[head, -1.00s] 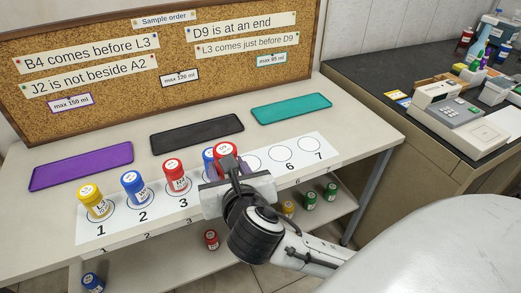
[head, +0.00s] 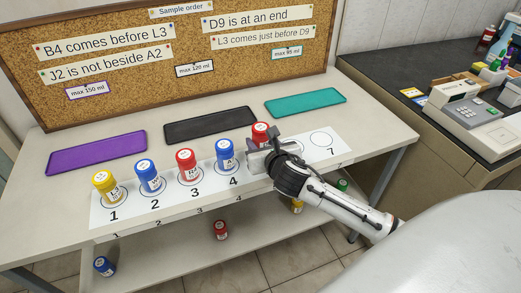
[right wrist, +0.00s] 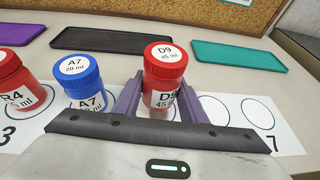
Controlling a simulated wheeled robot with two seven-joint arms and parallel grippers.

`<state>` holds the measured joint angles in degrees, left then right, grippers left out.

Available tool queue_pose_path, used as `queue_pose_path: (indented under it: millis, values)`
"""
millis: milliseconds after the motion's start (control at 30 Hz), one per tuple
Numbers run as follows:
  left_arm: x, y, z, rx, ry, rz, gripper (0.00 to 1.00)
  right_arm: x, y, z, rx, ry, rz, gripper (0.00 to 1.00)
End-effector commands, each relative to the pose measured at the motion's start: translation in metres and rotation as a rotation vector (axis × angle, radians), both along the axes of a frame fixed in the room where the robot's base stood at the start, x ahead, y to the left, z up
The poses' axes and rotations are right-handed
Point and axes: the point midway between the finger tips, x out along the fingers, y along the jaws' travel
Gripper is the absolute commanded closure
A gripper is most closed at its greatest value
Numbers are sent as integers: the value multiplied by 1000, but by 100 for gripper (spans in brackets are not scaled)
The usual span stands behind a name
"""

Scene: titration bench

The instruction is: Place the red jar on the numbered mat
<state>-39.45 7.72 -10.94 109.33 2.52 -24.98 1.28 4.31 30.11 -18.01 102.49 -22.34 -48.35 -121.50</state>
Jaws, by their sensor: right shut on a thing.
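The red jar labelled D9, 45 ml (head: 261,131) is upright between the fingers of my right gripper (head: 264,155). In the right wrist view the jar (right wrist: 164,75) sits between the two purple fingers, which are shut on it. It is at the fifth place of the white numbered mat (head: 212,180), just right of the blue jar A7 (head: 225,153) on circle 4. The jar's base is hidden by my gripper, so I cannot tell whether it touches the mat. My left gripper is not in view.
A yellow jar (head: 105,187), a blue jar (head: 149,176) and another red jar (head: 187,165) stand on circles 1 to 3. Circle 7 (head: 322,140) is empty. Purple (head: 97,153), black (head: 210,124) and teal (head: 306,102) trays lie behind the mat.

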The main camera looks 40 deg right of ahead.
Motion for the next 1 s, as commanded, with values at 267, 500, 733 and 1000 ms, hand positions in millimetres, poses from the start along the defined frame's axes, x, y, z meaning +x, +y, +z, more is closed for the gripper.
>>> queue_pose_path:
  millis: [267,500,733,1000]
  values:
    - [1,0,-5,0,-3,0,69,0,0,-26,0,0,0,84]
    - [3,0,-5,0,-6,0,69,0,1,-28,1,1,1,84]
    - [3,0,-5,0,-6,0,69,0,1,-28,1,1,1,43]
    - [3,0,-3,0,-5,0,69,-3,2,-24,0,1,1,43]
